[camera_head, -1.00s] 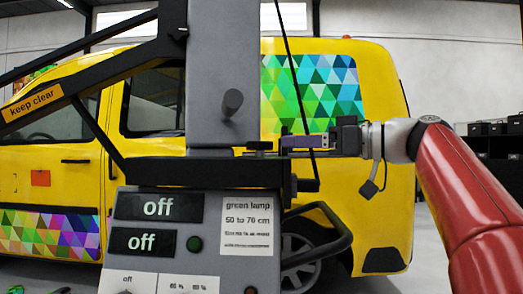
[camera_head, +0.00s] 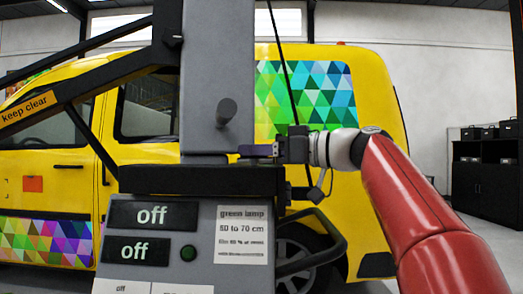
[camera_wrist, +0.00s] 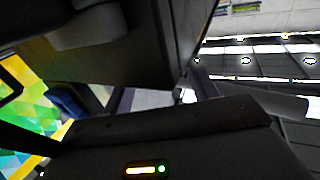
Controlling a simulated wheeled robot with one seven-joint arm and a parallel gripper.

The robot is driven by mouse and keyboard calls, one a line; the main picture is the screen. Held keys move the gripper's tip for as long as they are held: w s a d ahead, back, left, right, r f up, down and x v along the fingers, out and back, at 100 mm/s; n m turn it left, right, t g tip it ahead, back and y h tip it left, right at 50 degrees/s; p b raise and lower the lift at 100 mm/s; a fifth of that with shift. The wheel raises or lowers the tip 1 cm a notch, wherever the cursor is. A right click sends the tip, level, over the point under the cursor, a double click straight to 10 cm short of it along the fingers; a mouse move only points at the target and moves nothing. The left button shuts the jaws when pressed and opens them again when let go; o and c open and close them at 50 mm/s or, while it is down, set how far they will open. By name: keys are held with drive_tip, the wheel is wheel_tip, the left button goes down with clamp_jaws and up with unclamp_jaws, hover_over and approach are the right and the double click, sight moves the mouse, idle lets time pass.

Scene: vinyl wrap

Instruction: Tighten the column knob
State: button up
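The grey column (camera_head: 205,80) rises from a black collar (camera_head: 200,180) on the machine. A small dark knob on the collar, right of the column, showed earlier. It is now mostly hidden behind my fingers. A grey round peg (camera_head: 226,112) sticks out of the column's front, above and left of my gripper. My gripper (camera_head: 246,151) points left, just above the collar, with its tips close to the column's right side. In the wrist view, the two fingers (camera_wrist: 162,95) stand apart with a gap between them. I cannot make out the knob there or tell whether it is touched.
The grey control box (camera_head: 190,240) with two "off" displays sits below the collar. A black cable hangs close behind my gripper, and a black curved handle (camera_head: 320,245) is below it. A yellow van (camera_head: 375,110) stands behind. Dark cabinets (camera_head: 485,175) are far right.

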drive_tip(key=c, duration=0.7)
